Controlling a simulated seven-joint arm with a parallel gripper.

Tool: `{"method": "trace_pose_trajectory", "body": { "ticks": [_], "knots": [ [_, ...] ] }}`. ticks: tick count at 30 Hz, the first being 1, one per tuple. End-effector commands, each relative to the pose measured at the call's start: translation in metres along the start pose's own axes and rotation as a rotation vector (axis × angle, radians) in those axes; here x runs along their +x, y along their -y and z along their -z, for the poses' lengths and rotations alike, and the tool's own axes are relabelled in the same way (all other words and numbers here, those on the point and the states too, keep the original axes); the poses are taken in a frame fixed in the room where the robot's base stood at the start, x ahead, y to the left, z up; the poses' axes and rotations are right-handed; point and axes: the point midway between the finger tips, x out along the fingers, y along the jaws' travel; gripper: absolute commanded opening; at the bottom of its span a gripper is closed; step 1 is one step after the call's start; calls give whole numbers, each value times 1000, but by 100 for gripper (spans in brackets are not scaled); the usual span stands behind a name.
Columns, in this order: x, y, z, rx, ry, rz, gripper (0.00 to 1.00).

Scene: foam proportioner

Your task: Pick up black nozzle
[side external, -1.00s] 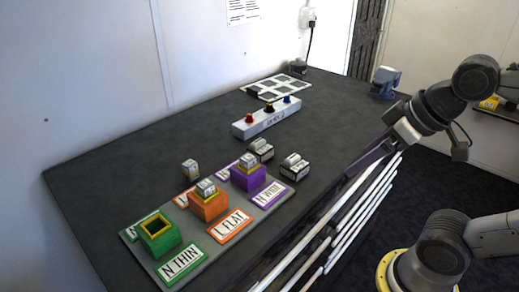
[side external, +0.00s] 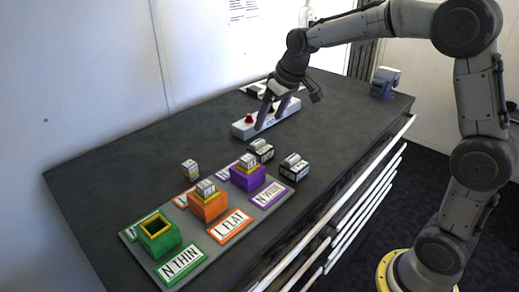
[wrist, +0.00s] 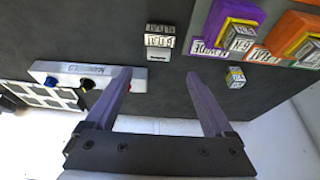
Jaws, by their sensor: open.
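The black nozzle (wrist: 87,86) stands between a blue one (wrist: 50,81) and a red one (wrist: 123,89) on a pale bar (wrist: 68,69), left of the jaws in the wrist view. The bar (side external: 240,131) and red nozzle (side external: 249,119) also show in the side view, where my fingers hide the black one. My gripper (side external: 274,108) is open, pointing down over the bar. In the wrist view its fingers (wrist: 158,75) are spread with nothing between them; the left one partly covers the bar's red end.
A board with green (side external: 159,236), orange (side external: 208,206) and purple (side external: 247,176) holders lies at the front. Loose labelled blocks (side external: 294,167) stand near it. A white grid panel (wrist: 42,95) lies beside the bar. A grey device (side external: 385,81) sits at the far right edge.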

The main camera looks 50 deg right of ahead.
Motion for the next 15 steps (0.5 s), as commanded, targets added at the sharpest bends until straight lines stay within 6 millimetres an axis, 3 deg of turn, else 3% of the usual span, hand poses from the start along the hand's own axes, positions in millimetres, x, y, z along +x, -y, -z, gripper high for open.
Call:
{"method": "trace_pose_trajectory", "body": {
  "ticks": [9,15],
  "knots": [
    [58,1,-1,-1,4,1,88],
    [71,0,-1,-1,1,1,88]
  ]
}}
